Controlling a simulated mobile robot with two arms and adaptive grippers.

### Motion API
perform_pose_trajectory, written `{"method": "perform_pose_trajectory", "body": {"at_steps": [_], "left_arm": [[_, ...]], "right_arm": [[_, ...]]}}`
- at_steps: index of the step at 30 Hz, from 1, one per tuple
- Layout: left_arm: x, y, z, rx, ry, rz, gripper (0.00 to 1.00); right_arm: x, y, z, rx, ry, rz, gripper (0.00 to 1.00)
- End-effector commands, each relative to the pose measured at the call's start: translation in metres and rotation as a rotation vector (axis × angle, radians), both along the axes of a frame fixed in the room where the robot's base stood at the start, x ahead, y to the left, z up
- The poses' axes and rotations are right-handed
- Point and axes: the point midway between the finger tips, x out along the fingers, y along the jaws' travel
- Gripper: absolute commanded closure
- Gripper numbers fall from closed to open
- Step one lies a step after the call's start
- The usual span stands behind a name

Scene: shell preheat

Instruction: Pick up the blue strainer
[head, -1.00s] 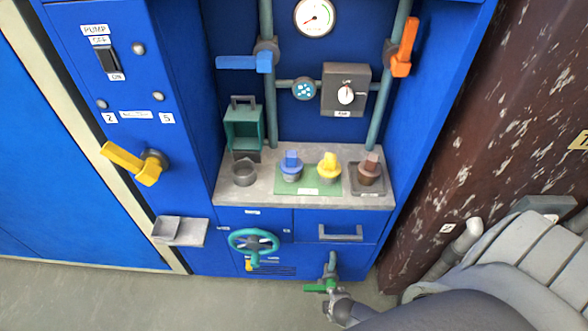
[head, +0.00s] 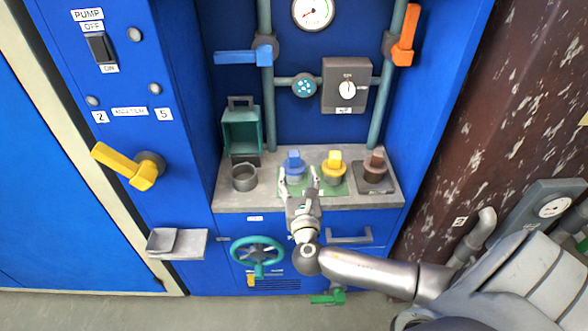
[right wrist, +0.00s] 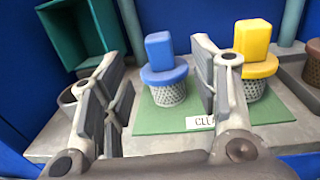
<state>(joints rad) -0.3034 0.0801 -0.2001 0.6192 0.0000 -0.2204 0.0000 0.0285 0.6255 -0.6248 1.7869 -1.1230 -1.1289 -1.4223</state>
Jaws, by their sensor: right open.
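The blue strainer (head: 293,166) stands upright on a green mat (head: 341,187) on the grey shelf. It has a blue block handle, a blue rim and a grey mesh basket. In the right wrist view the blue strainer (right wrist: 165,75) shows between and beyond my open fingers. My right gripper (head: 299,185) is open and empty, just in front of the strainer, with a finger on either side. I cannot tell whether it touches the strainer. In the right wrist view the gripper (right wrist: 160,90) shows both padded fingers apart. My left gripper is not in view.
A yellow strainer (head: 333,168) stands close on the right, on the same mat. A brown one (head: 375,168) is on a dark plate further right. An empty grey ring holder (head: 244,178) and a teal box (head: 242,132) are on the left. Pipes and a gauge rise behind.

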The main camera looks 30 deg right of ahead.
Motion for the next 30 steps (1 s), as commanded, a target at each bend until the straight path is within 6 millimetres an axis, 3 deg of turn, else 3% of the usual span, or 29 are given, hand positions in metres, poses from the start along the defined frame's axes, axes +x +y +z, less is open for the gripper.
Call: {"method": "perform_pose_trajectory", "body": {"at_steps": [3, 11, 21, 30], "left_arm": [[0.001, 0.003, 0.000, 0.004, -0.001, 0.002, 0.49], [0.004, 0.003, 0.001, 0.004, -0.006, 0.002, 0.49], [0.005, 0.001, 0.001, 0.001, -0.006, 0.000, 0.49], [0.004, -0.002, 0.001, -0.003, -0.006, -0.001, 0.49]], "right_arm": [[0.018, -0.010, 0.001, 0.002, -0.002, -0.002, 0.45], [0.037, -0.020, 0.000, 0.006, 0.000, -0.001, 0.45], [0.076, -0.038, -0.002, 0.008, 0.000, -0.001, 0.45], [0.079, -0.040, -0.003, 0.009, 0.001, -0.001, 0.45]]}}
